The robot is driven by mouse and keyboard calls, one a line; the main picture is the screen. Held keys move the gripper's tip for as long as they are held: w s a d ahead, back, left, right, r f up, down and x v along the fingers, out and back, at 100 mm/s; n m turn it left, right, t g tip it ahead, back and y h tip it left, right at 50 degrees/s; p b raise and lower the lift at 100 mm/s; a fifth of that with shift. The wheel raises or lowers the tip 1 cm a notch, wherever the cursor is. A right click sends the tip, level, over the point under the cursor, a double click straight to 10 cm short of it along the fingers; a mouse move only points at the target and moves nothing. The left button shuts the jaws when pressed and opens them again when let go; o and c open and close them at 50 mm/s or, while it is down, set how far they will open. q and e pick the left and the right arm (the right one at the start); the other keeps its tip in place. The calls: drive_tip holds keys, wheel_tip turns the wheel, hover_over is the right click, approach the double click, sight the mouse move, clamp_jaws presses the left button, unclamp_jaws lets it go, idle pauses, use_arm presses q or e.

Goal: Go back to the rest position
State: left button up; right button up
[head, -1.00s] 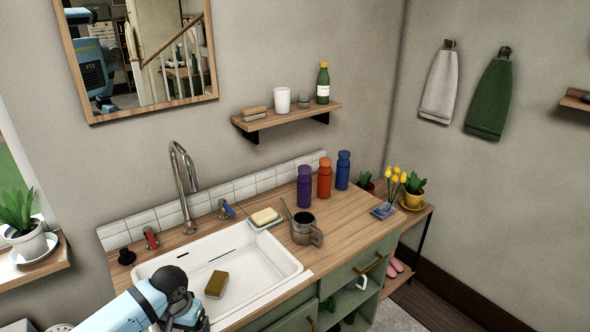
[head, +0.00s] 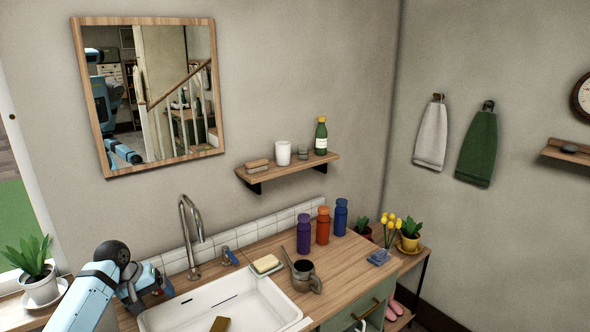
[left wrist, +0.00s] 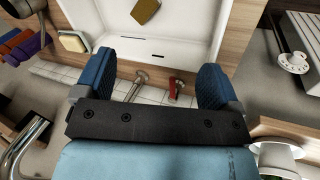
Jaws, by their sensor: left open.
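My left arm enters the head view from the lower left. Its left gripper (head: 152,292) is beside the left end of the white sink (head: 250,299), in front of the wall tiles. In the left wrist view, the two blue fingers of the left gripper (left wrist: 153,78) are wide apart with nothing held between them. The sink basin (left wrist: 185,20) and the red-handled tap (left wrist: 176,88) show beyond the fingers. My right gripper is in neither view.
A tall faucet (head: 186,225) stands behind the sink. A sponge (head: 219,325) lies in the basin. On the wooden counter are a soap dish (head: 266,265), a metal jug (head: 304,274) and purple (head: 303,234), orange (head: 323,226) and blue (head: 340,217) bottles. A potted plant (head: 39,281) stands at left.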

use_arm(q)
drive_tip(key=w+a+r+m+t+y, duration=0.3)
drive_tip(key=w+a+r+t, duration=0.1)
drive_tip(key=w+r+t, duration=0.3)
drive_tip(key=w+a+r+m+t+y, duration=0.2)
drive_tip(key=w+a+r+m+t, duration=0.15)
drive_tip(key=w+r+t, duration=0.3)
drive_tip(key=s+d+f+m+g+h, duration=0.1)
drive_tip(key=s+d+f, duration=0.5)
drive_tip(key=s+f, duration=0.35)
drive_tip(key=s+d+f+m+h, duration=0.1)
drive_tip(key=s+d+f+h, duration=0.1)
drive_tip(key=s+d+f, duration=0.6)
drive_tip(key=s+d+f+g, duration=0.1)
drive_tip(key=s+d+f, duration=0.2)
drive_tip(key=s, duration=0.7)
drive_tip(key=s+d+f+n+g+h, duration=0.1)
drive_tip(key=s+d+f, duration=0.2)
drive_tip(key=s, duration=0.8)
drive_tip(key=s+d+f+g, duration=0.2)
drive_tip(key=s+d+f, duration=0.2)
drive_tip(key=s, duration=0.7)
wheel_tip(320, 180, down, 2)
drive_tip(key=shift+f+h, duration=0.1)
drive_tip(key=shift+h, duration=0.3)
